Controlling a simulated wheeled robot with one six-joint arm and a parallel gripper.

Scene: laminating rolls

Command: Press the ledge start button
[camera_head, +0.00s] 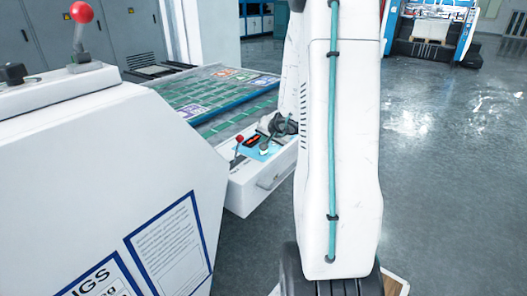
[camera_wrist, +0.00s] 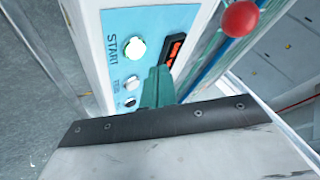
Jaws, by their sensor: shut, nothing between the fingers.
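The start button (camera_wrist: 134,48) is a round, pale, glowing button beside the word START on a light blue panel (camera_wrist: 172,18) in the wrist view. My gripper (camera_wrist: 160,76) is shut and empty; its teal fingers are close to the panel, below and to the right of the button in the picture. I cannot tell whether the fingertips touch the panel. In the head view the panel (camera_head: 271,153) lies on the white ledge (camera_head: 245,192); my gripper (camera_head: 265,149) is over it and the start button cannot be made out there.
A red-knobbed lever (camera_wrist: 240,18) and a dark display with red digits (camera_wrist: 173,50) are beside the fingers. Two smaller buttons (camera_wrist: 131,83) line the panel. In the head view a bed with green strips (camera_head: 215,92) lies behind the ledge, and a white cabinet (camera_head: 110,170) fills the left.

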